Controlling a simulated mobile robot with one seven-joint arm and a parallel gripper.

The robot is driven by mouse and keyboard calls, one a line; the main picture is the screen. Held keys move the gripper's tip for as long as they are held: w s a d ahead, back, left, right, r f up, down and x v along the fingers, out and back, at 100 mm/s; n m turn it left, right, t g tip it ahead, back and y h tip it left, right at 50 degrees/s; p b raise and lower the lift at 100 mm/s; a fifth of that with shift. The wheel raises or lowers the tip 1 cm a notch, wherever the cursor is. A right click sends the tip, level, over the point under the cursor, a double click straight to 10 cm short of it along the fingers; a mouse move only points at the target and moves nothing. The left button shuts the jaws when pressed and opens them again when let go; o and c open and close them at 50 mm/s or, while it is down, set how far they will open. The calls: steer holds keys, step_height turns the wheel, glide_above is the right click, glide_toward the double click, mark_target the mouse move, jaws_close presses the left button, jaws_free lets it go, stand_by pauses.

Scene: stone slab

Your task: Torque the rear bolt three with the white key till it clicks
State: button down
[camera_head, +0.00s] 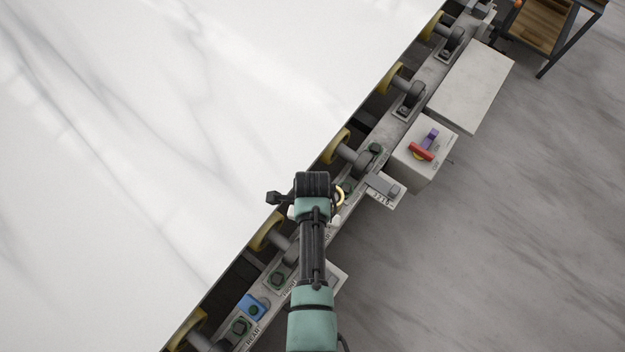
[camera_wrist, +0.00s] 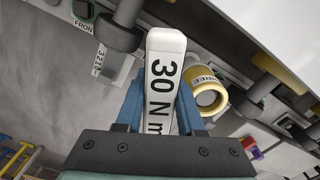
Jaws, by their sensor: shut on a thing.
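In the head view my arm covers most of the key and fingers, above the rail beside the slab. A dark bolt by a "REAR" label (camera_head: 240,326) shows at lower left on the rail. Other bolts show on the rail, one (camera_head: 277,279) nearer my arm. Which is rear bolt three is unclear.
The white slab (camera_head: 150,130) fills the left, edged by yellow rollers (camera_head: 337,146). A blue piece (camera_head: 252,307) lies on the rail. A box with a red and purple switch (camera_head: 423,148) stands right of the rail. A yellow ring (camera_wrist: 208,97) is close beside the key. Open floor lies right.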

steer(key=m, duration=0.3)
steer(key=shift+m, duration=0.4)
steer(key=shift+r+p, duration=1.75)
steer(key=shift+p, duration=0.2)
steer(key=shift+w, duration=0.1)
step_height(320, 180, up, 5)
steer(key=p, duration=0.5)
